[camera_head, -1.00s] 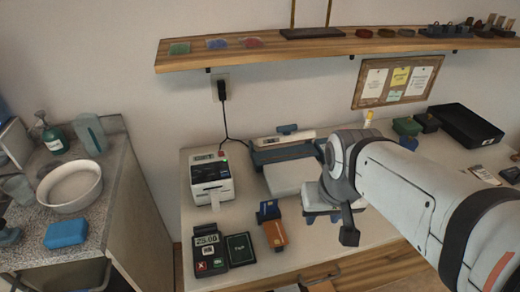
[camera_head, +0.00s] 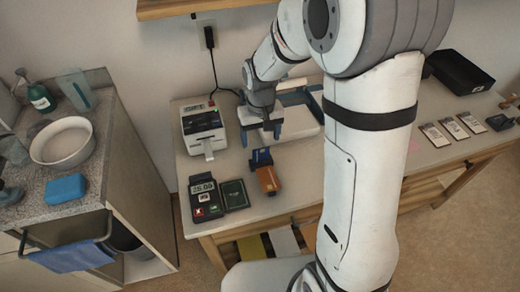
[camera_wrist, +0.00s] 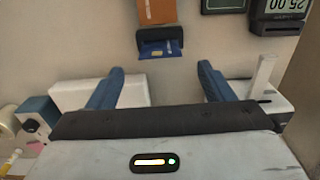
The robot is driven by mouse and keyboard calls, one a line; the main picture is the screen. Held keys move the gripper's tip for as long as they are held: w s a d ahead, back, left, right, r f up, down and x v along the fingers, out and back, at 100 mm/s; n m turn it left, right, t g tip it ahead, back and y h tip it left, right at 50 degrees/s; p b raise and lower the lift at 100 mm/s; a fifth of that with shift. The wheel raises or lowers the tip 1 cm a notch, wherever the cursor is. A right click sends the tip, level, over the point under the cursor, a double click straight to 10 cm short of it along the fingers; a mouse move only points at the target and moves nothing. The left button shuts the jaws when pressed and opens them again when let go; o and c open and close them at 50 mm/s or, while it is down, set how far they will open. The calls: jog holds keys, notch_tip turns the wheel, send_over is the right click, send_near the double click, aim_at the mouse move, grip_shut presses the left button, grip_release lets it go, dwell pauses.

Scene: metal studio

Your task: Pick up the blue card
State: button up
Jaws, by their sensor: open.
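The blue card (camera_head: 261,155) lies at the back end of an orange block-like holder (camera_head: 268,180) on the table. In the wrist view the blue card (camera_wrist: 158,51) sticks out of a dark slot at the end of the orange holder (camera_wrist: 157,12). My gripper (camera_head: 262,135) is just behind the card in the head view. In the wrist view my gripper (camera_wrist: 159,75) is open and empty, with its two blue fingers spread. The card is ahead of the gap between them, not between the fingertips.
A card terminal (camera_head: 206,197) and a dark green pad (camera_head: 233,194) stand left of the holder. A white printer (camera_head: 203,130) is behind them. A white device (camera_head: 298,122) lies beside my gripper. Three cards (camera_head: 453,128) and a black tray (camera_head: 460,72) are at the right.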

aim_at(261, 154)
jog(key=f, duration=0.7)
jog(key=shift+s+f, duration=0.25)
jog(key=shift+f, duration=0.1)
jog(key=shift+c, duration=0.5)
jog(key=c, duration=0.9)
jog(key=shift+c, duration=0.2)
